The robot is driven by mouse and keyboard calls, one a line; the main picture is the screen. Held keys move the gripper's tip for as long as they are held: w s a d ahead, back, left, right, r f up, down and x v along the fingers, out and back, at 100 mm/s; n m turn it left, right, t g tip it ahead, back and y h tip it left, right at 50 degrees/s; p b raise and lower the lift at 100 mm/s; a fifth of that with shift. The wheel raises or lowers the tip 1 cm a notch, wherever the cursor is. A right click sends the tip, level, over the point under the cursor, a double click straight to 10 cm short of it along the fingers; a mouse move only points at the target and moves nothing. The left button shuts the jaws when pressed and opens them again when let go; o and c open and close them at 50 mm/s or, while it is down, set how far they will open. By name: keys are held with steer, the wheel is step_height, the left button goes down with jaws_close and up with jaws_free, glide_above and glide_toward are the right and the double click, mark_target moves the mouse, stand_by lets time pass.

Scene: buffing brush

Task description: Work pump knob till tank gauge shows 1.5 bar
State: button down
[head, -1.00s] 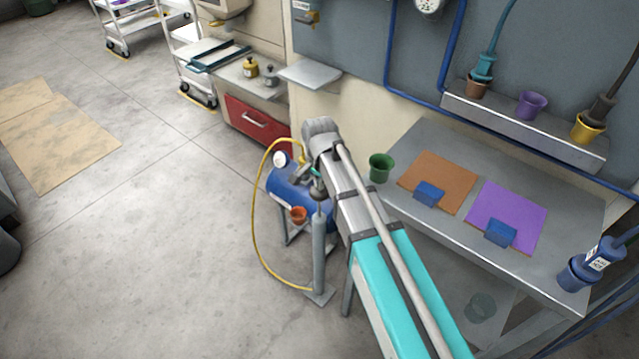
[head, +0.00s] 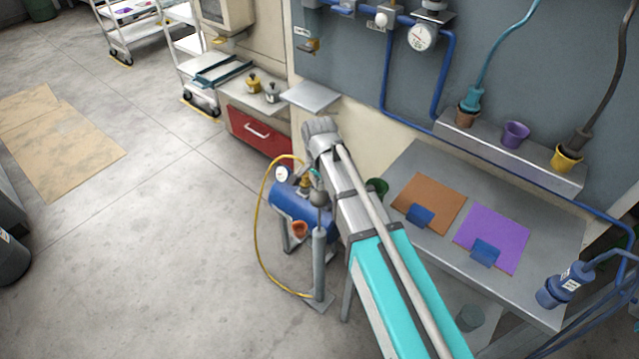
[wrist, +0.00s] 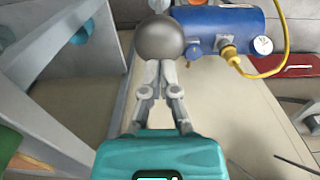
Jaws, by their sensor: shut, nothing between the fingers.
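The pump knob (wrist: 160,38) is a dark grey ball at the top of the wrist view. It also shows in the head view (head: 320,198) above the upright grey pump cylinder (head: 319,255). My gripper (wrist: 159,65) is shut and empty, its tips at the knob's near edge in the picture; I cannot tell whether they touch. In the head view my arm mostly hides the gripper. The blue tank (head: 290,207) stands beside the pump, with a round white gauge (head: 282,173) on it, also in the wrist view (wrist: 264,43). Its needle is too small to read.
A yellow hose (head: 256,225) loops from the tank to the pump's foot. A metal workbench (head: 515,285) stands to the right, and a red drawer (head: 258,134) behind.

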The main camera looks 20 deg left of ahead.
steer(key=shift+r+p, duration=0.7)
steer(key=shift+r, duration=0.35)
steer(key=shift+r, duration=0.1)
stand_by(1.3)
step_height(320, 180, up, 9)
steer(key=p, duration=0.9)
steer(key=shift+w, duration=0.2)
step_height(320, 180, down, 14)
steer(key=b, duration=1.3)
steer(key=shift+b, duration=0.3)
steer(key=shift+d, duration=0.1)
stand_by(0.4)
